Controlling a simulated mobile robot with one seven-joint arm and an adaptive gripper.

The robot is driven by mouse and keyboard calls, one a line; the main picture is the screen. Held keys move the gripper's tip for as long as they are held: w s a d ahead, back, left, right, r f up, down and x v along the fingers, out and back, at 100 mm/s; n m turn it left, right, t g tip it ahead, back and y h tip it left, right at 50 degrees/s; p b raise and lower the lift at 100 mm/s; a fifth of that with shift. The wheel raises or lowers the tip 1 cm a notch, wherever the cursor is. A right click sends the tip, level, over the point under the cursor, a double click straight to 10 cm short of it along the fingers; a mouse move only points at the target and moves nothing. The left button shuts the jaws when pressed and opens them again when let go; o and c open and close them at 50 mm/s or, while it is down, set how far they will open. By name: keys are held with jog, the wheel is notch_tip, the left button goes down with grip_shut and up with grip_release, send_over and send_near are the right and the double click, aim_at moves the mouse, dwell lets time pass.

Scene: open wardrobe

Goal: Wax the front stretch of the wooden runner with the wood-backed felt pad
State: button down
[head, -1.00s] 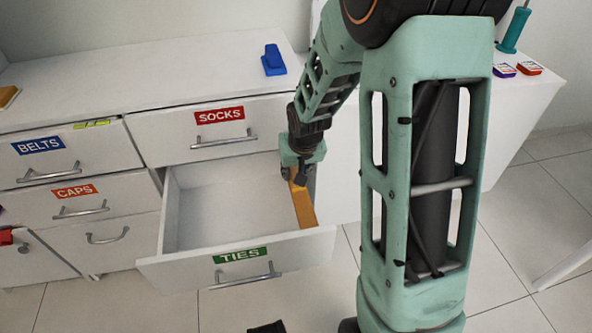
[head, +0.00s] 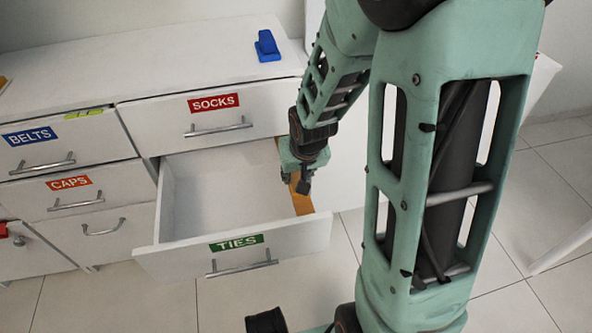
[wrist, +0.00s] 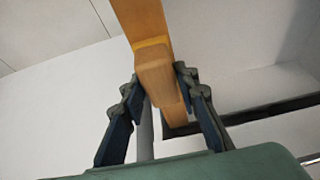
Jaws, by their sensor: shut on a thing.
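The wooden runner (head: 303,206) is an orange-brown strip along the right side of the open TIES drawer (head: 205,240). It also shows in the wrist view (wrist: 140,15), passing under the pad. My gripper (head: 301,186) is over the runner's front part, a little behind the drawer front. In the wrist view, my gripper (wrist: 157,85) is shut on the wood-backed pad (wrist: 155,72), a light wooden block with a yellowish edge. The pad is lined up with the runner and appears to be against it; its underside is hidden. In the head view, my gripper hides the pad.
Closed SOCKS (head: 215,115), BELTS (head: 65,140) and CAPS (head: 75,195) drawers surround the open one. A blue object (head: 267,46) lies on the cabinet top. The open drawer's inside looks empty. Tiled floor is clear in front.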

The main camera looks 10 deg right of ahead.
jog(key=shift+s, duration=3.1)
jog(key=shift+w+b, duration=0.4)
jog(key=shift+w, duration=6)
